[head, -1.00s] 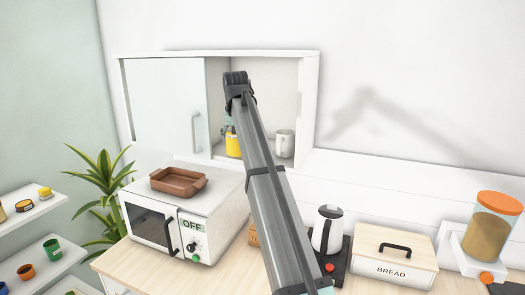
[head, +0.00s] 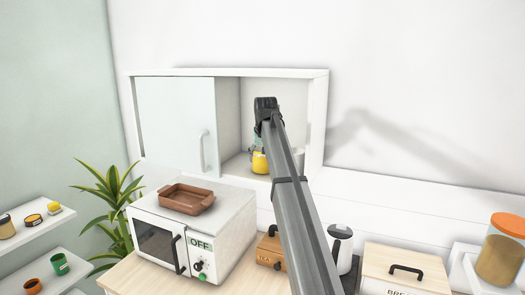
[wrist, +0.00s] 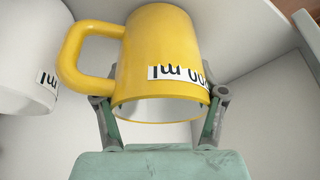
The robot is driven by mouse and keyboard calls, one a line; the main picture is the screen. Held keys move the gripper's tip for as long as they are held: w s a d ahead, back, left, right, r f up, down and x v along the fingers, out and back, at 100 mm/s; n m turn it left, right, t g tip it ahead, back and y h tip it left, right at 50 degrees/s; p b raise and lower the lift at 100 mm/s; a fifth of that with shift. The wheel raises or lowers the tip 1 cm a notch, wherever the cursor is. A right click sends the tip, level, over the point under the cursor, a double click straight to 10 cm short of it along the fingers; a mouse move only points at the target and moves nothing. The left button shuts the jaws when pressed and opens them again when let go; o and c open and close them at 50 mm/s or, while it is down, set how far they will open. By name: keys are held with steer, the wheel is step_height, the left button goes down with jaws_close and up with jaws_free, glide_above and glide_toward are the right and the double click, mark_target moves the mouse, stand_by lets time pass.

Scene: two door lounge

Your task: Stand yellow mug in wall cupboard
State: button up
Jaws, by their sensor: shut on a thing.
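The yellow mug (head: 260,162) is inside the open right part of the wall cupboard (head: 317,125), low and close to its floor. I cannot tell whether it touches the floor. My gripper (wrist: 160,105) is shut on it, with one finger on each side of its body. In the wrist view the yellow mug (wrist: 165,55) shows its handle at the left and an upside-down label. My arm comes from below in the head view and hides part of the cupboard opening. A white mug (wrist: 28,50) stands beside the yellow one; in the head view it is mostly hidden.
A pale door (head: 170,120) with a handle covers the cupboard's left part. Below are a microwave (head: 157,247) with a brown dish (head: 187,198) on top, a kettle (head: 341,245) and a bread box (head: 395,255). Shelves with small cups are at the far left.

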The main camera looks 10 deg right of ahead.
steer(key=o, duration=1.4)
steer(key=shift+f, duration=0.1)
steer(key=b+v, duration=0.3)
steer(key=v, duration=0.1)
steer(key=shift+r, duration=0.4)
steer(key=s+b, duration=0.2)
steer(key=s, duration=0.4)
steer(key=s+b, duration=0.1)
steer(key=s, duration=0.5)
steer(key=shift+s+a+r+b, duration=0.15)
steer(key=shift+s+b, duration=0.05)
steer(key=shift+b, duration=0.15)
